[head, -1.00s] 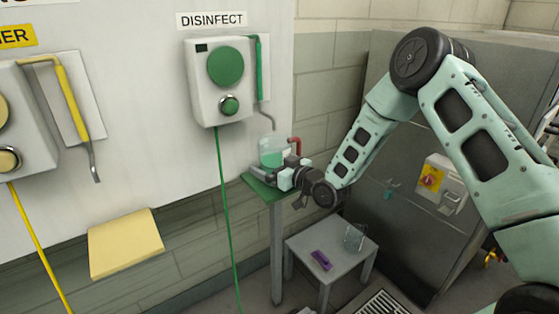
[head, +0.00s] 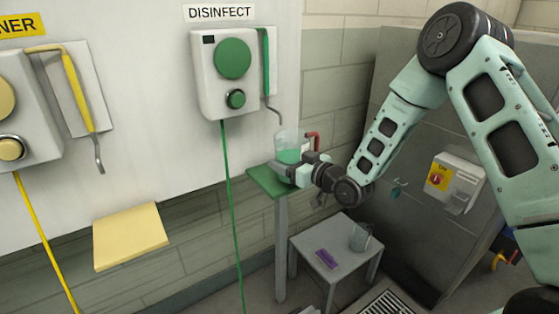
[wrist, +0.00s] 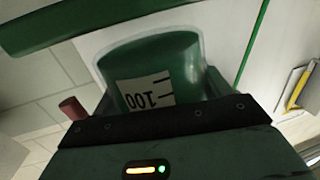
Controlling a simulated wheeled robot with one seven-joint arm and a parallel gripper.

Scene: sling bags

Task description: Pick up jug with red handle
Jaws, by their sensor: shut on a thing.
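My gripper (head: 290,170) reaches in from the right and is shut on the jug's lower part. In the wrist view the jug (wrist: 150,62) fills the space just beyond my gripper, with a "100" scale mark, and the red handle (wrist: 72,108) shows at left. My fingertips are mostly hidden there.
The green dispenser (head: 228,75) and its spout hang above the jug. A yellow shelf (head: 130,236) is at left. A grey stool (head: 338,247) below holds a purple item (head: 326,259) and another clear jug (head: 361,237). A steel cabinet stands behind my arm.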

